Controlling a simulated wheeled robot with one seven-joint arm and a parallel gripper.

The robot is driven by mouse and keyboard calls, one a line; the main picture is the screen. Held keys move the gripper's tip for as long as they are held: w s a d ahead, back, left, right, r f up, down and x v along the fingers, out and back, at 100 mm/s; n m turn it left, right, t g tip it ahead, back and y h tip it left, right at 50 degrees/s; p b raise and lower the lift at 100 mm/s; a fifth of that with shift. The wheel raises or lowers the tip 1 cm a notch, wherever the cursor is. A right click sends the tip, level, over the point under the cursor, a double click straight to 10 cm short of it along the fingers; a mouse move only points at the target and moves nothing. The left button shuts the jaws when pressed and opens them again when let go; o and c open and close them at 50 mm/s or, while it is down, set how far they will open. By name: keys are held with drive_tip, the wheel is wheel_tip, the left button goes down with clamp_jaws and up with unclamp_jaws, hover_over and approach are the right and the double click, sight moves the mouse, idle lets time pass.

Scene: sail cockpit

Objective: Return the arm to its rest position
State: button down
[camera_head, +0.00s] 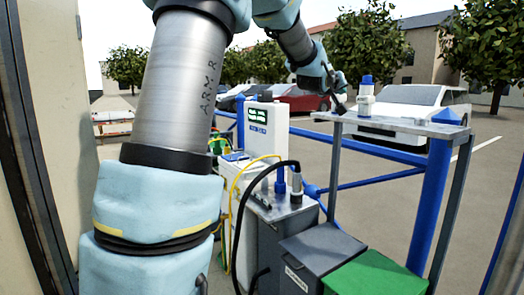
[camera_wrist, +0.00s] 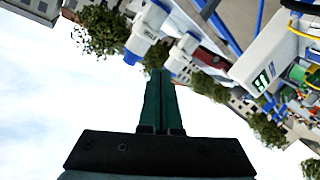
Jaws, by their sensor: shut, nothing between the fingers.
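My arm reaches from the left foreground across the top of the head view. My gripper (camera_head: 340,108) is at the far end of it, pointing down near the left end of a raised grey shelf (camera_head: 400,124). In the wrist view my gripper (camera_wrist: 160,72) shows two dark green fingers pressed together with nothing between them. A white and blue plug-like part (camera_head: 366,97) stands upright on the shelf, to the right of my gripper and apart from it. The wrist view is tilted and shows two white and blue parts (camera_wrist: 148,32) beyond the fingertips.
A white unit with a display (camera_head: 265,130), yellow and black cables, and a grey metal cabinet (camera_head: 285,208) stand below the arm. A dark grey box (camera_head: 322,258) and a green box (camera_head: 375,275) are in front. Blue railings (camera_head: 430,195) run at the right. Parked cars stand behind.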

drive_tip(key=s+a+f+g+y, duration=0.2)
drive_tip(key=a+f, duration=0.4)
drive_tip(key=f, duration=0.1)
drive_tip(key=s+a+f+g+y, duration=0.1)
drive_tip(key=s+a+f+y, duration=0.2)
drive_tip(key=a+f, duration=0.45)
drive_tip(key=s+a+f+g+y, duration=0.1)
drive_tip(key=s+a+f+g, duration=0.2)
drive_tip(key=s+a+f, duration=0.2)
drive_tip(key=s+a+f+g+y, duration=0.1)
drive_tip(key=s+a+f+g, duration=0.2)
drive_tip(key=s, duration=0.9)
drive_tip(key=s+a+f+g+y, duration=0.1)
drive_tip(key=s+a+f+g, duration=0.2)
drive_tip(key=s+a+f, duration=0.5)
drive_tip(key=shift+s+a+f+y, duration=0.3)
drive_tip(key=shift+a+f, duration=0.4)
drive_tip(key=shift+f, duration=0.25)
